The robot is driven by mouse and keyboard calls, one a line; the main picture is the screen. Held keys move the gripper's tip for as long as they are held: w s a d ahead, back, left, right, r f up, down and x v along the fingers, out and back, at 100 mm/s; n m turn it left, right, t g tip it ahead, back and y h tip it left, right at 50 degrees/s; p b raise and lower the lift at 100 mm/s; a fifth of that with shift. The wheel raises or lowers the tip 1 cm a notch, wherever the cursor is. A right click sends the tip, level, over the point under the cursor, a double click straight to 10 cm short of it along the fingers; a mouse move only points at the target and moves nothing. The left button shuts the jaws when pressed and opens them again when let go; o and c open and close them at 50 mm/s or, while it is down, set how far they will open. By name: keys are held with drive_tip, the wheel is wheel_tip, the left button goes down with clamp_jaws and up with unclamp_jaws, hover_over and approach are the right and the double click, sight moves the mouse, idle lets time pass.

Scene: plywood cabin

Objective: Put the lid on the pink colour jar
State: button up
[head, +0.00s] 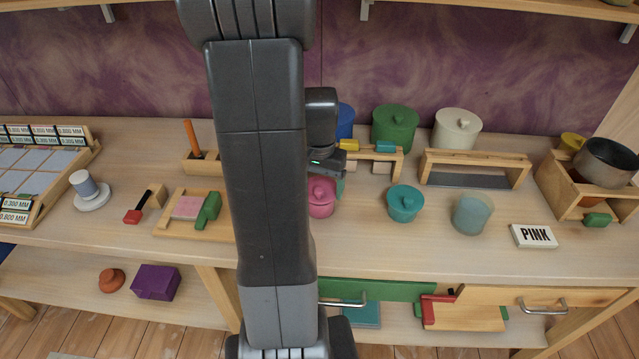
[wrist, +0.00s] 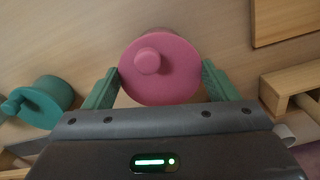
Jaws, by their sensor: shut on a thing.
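The pink lid (wrist: 172,78), a round disc with a knob, sits between the two green fingers of my gripper (wrist: 160,84) in the wrist view. My gripper is shut on the lid. In the head view the lid (head: 321,187) is at the pink colour jar (head: 320,208), on the worktop right of my arm. The lid lies over the jar's top; I cannot tell whether it rests fully on the rim. The lid hides most of the jar in the wrist view. My arm covers part of the scene left of the jar.
A teal lidded jar (head: 405,204) stands right of the pink jar, then a cloudy cup (head: 472,214) and a PINK sign (head: 534,236). The worktop in front is clear.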

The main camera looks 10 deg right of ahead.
drive_tip(key=shift+f+b, duration=0.55)
drive_tip(key=shift+f, duration=0.15)
idle(0.5)
drive_tip(key=o, duration=0.9)
wheel_tip(320, 180, up, 14)
drive_tip(key=shift+f, duration=0.1)
wheel_tip(320, 180, down, 14)
drive_tip(key=shift+r, duration=0.4)
drive_tip(key=shift+f, duration=0.15)
idle(0.4)
